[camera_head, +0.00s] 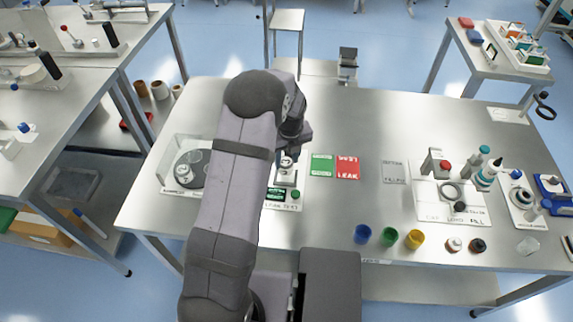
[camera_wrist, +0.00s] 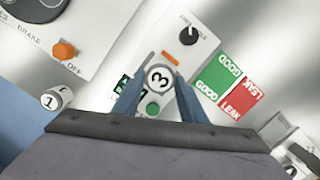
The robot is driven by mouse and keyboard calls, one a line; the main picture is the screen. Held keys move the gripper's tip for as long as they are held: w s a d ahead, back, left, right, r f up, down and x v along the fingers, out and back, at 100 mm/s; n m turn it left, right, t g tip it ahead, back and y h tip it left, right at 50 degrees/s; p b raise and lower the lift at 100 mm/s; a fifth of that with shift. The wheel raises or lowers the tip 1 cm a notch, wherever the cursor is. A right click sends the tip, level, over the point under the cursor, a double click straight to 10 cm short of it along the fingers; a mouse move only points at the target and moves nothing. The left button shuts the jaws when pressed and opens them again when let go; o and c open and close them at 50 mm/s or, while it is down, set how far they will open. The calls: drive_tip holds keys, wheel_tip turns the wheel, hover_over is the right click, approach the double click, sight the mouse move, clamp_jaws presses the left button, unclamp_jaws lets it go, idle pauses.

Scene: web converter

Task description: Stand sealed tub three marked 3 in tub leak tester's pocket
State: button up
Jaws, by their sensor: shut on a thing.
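Sealed tub three (camera_wrist: 158,77) is white with a black-ringed 3 on its lid. It sits between the two blue fingers of my gripper (camera_wrist: 157,92), which is shut on it. The tub is over the leak tester (camera_wrist: 172,58), a pale unit with a black knob, an orange strip and a green button (camera_wrist: 152,109). The tub and fingers hide the pocket, and I cannot tell whether the tub's base touches it. In the head view the tester (camera_head: 285,178) shows beside my arm, with a small white tub (camera_head: 287,162) at it under my gripper.
Green GOOD (camera_wrist: 219,76) and red LEAK (camera_wrist: 242,98) mats lie right of the tester. A tub marked 1 (camera_wrist: 51,99) stands to the left. Blue, green and yellow cups (camera_head: 389,236) stand near the front edge.

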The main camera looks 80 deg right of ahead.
sight(287, 163)
drive_tip(key=shift+f+p, duration=0.5)
drive_tip(key=shift+f, duration=1.25)
drive_tip(key=shift+f, duration=0.1)
drive_tip(key=shift+f, duration=0.1)
drive_tip(key=o, duration=1)
wheel_tip(287, 163, up, 12)
drive_tip(key=s+a+b, duration=0.1)
drive_tip(key=b, duration=0.3)
drive_tip(key=shift+a, duration=0.3)
